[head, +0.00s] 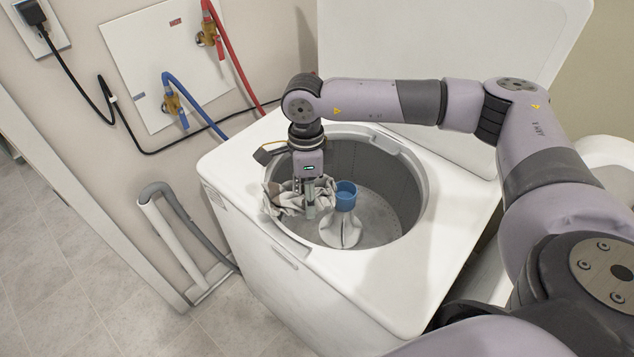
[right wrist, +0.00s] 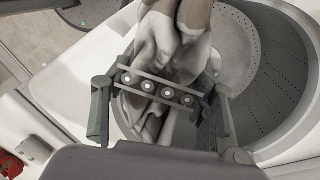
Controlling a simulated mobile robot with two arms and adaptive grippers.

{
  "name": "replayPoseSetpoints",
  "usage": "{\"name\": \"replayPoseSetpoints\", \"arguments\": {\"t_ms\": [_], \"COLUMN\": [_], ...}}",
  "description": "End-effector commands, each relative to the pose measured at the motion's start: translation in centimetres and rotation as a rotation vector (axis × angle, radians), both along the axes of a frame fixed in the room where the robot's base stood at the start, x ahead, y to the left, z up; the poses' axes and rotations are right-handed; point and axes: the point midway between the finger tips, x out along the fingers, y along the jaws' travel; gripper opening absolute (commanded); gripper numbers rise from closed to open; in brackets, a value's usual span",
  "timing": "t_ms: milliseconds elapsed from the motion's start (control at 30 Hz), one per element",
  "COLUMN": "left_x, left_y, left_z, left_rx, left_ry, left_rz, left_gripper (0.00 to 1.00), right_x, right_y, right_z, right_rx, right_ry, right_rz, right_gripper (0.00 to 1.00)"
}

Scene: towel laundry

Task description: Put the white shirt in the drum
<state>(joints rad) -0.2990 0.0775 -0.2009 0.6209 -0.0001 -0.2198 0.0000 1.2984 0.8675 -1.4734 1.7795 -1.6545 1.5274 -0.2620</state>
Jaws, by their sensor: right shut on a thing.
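The white shirt (head: 287,204) is a crumpled grey-white bundle at the left side of the washer's opening. My right gripper (head: 310,203) points down there and is shut on the shirt. In the right wrist view the bunched shirt (right wrist: 172,42) shows at the fingers, its folds partly hidden behind them. The drum (head: 388,172) is grey with a perforated wall, and its open mouth is below and right of the shirt. I cannot tell whether the shirt touches the rim. The drum also fills the right of the wrist view (right wrist: 268,70). My left gripper is not in view.
An agitator with a blue cap (head: 345,190) stands in the drum, close right of my right gripper. The white washer (head: 330,290) has its lid (head: 440,40) raised behind. Blue and red hoses (head: 236,62) run along the wall. Floor at the left is clear.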

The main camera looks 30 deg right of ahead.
Motion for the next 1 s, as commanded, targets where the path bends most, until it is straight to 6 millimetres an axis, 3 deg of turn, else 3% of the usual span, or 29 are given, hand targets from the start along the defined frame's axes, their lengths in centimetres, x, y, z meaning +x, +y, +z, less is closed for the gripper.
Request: {"name": "replayPoseSetpoints", "arguments": {"t_ms": [200,400,733,1000], "left_x": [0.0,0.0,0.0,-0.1], "left_y": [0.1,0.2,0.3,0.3], "left_z": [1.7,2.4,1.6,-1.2], "left_rx": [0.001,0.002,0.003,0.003], "left_ry": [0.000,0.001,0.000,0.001], "left_rz": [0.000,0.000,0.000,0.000], "left_gripper": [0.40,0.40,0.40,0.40], "right_x": [0.9,1.4,1.6,1.6], "right_y": [-1.7,-2.6,-2.9,-2.9], "right_z": [-0.8,-1.5,-3.0,-7.3], "right_rx": [-0.002,-0.001,-0.002,-0.002], "right_ry": [0.001,-0.001,-0.001,-0.001], "right_rz": [-0.426,-0.673,-0.757,-0.755], "right_gripper": [0.21,0.21,0.21,0.21]}}
